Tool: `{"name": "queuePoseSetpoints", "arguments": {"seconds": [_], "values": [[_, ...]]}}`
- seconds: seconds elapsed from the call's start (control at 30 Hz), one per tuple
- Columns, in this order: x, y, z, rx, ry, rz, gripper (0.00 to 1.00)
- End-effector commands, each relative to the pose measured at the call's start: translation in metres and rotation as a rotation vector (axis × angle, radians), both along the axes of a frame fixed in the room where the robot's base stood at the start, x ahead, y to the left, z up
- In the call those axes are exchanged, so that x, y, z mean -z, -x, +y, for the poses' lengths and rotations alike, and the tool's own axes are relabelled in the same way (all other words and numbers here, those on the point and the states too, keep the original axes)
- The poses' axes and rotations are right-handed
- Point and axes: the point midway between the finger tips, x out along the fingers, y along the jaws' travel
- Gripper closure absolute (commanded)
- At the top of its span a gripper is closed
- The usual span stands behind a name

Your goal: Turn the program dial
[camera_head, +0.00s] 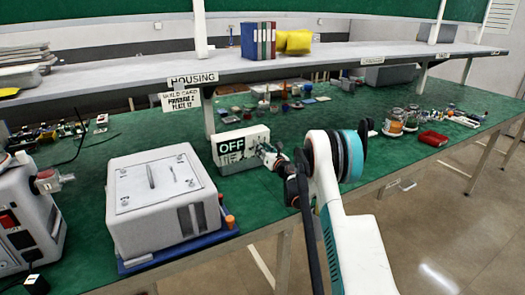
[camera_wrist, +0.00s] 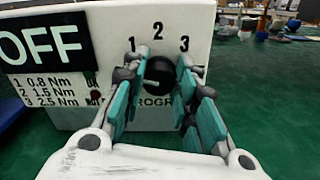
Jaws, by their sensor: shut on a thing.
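The program dial (camera_wrist: 160,76) is a dark round knob on the front of a white box (camera_wrist: 205,30), below the numbers 1, 2 and 3. My gripper (camera_wrist: 161,62) has its teal-padded fingers on the left and right sides of the dial and is shut on it. The fingers hide the dial's sides, and I cannot tell where it points. A black panel (camera_wrist: 40,42) left of the dial reads OFF, above a list of torque settings. In the head view, the box (camera_head: 257,134) stands on the green bench, with my gripper (camera_head: 268,155) at its front right.
A large white housing (camera_head: 150,165) stands on a blue base left of the box. Jars (camera_head: 395,122) and a red tray (camera_head: 433,138) lie to the right. A grey shelf (camera_head: 300,65) runs above the bench. Some green bench surface is clear between the box and jars.

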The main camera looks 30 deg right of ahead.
Motion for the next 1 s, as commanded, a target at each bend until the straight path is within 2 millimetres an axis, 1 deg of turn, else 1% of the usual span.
{"name": "queuePoseSetpoints", "arguments": {"seconds": [1.0], "values": [[0.0029,-0.0003,-0.0041,0.001,-0.958,0.032,0.97]]}}
